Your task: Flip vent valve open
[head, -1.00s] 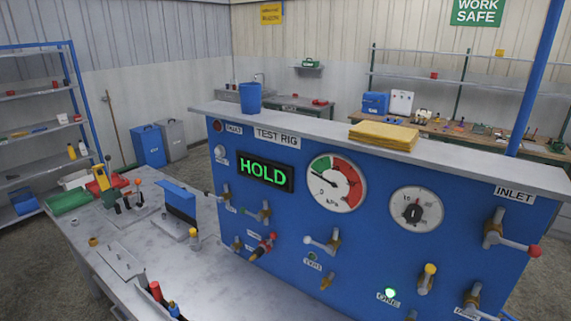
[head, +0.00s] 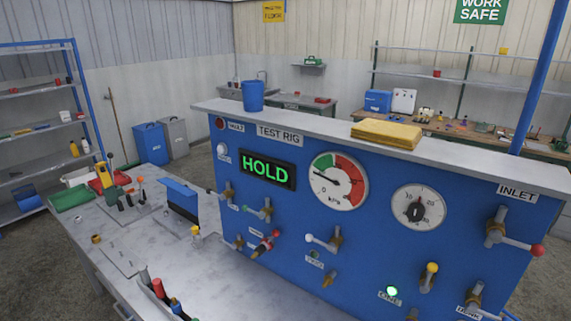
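The blue test rig panel (head: 232,171) carries several lever valves. The small labels are too blurred for me to tell surely which valve is the vent valve. A white-tipped lever valve (head: 330,241) sits mid-panel, its lever pointing left. A green-tipped lever valve (head: 262,210) and a red-tipped one (head: 263,245) are to its left. A yellow-topped valve (head: 428,281) stands with its handle up. The inlet valve (head: 497,232) has a red-tipped lever pointing right. A valve at the bottom right (head: 474,297) is partly cut off. Neither of my grippers is in view.
A green HOLD display (head: 266,170), a red-and-green gauge (head: 338,182) and a smaller dial (head: 417,207) are on the panel. A blue cup (head: 252,97) and yellow cloths (head: 385,134) rest on its top ledge. The grey bench (head: 140,236) at left holds tools.

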